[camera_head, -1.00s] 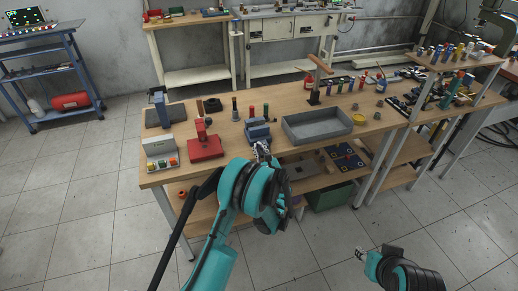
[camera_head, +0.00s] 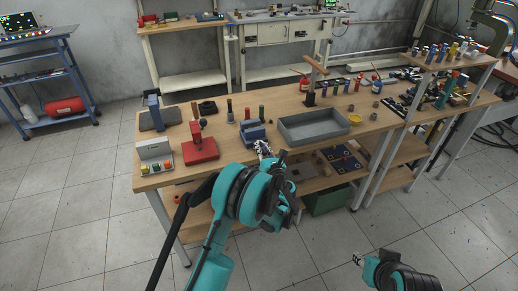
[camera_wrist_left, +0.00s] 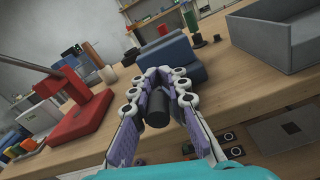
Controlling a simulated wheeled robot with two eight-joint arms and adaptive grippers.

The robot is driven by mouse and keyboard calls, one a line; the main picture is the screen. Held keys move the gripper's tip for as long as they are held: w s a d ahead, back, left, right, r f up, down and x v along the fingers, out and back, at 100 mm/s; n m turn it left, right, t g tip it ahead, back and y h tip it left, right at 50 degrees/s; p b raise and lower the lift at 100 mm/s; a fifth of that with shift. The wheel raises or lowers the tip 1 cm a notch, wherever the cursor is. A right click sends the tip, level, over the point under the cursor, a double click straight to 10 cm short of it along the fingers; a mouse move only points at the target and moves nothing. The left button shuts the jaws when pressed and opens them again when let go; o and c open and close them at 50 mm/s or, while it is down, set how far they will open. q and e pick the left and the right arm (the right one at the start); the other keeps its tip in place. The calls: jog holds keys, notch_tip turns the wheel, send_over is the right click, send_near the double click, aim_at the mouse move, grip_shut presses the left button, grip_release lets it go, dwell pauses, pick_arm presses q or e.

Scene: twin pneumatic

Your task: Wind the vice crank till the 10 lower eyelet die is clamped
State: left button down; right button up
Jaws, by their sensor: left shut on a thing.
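The blue vice (camera_head: 252,132) stands at the front edge of the workbench; it also shows in the left wrist view (camera_wrist_left: 172,58), just beyond my fingers. My left gripper (camera_head: 263,148) is at the vice's front side. In the left wrist view, my left gripper's fingers (camera_wrist_left: 158,88) are closed around the black crank handle (camera_wrist_left: 156,112), whose rounded end points towards the camera. The rest of the crank is hidden by the fingers. I cannot make out the eyelet die in the vice's jaws. My right gripper (camera_head: 358,259) is over the floor at the lower right, away from the bench; its finger opening is too small to tell.
A red press (camera_head: 202,145) and a button box (camera_head: 155,155) stand left of the vice. A grey tray (camera_head: 314,125) is close on its right. Several upright cylinders (camera_head: 246,114) stand behind it. Lower shelves are under the bench.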

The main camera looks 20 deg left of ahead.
pick_arm(q)
jog(key=shift+w+d+m, duration=0.1)
jog(key=shift+d+m, duration=0.05)
jog(key=shift+m, duration=0.35)
jog(key=c, duration=1.5)
grip_release()
jog(key=v, duration=1.2)
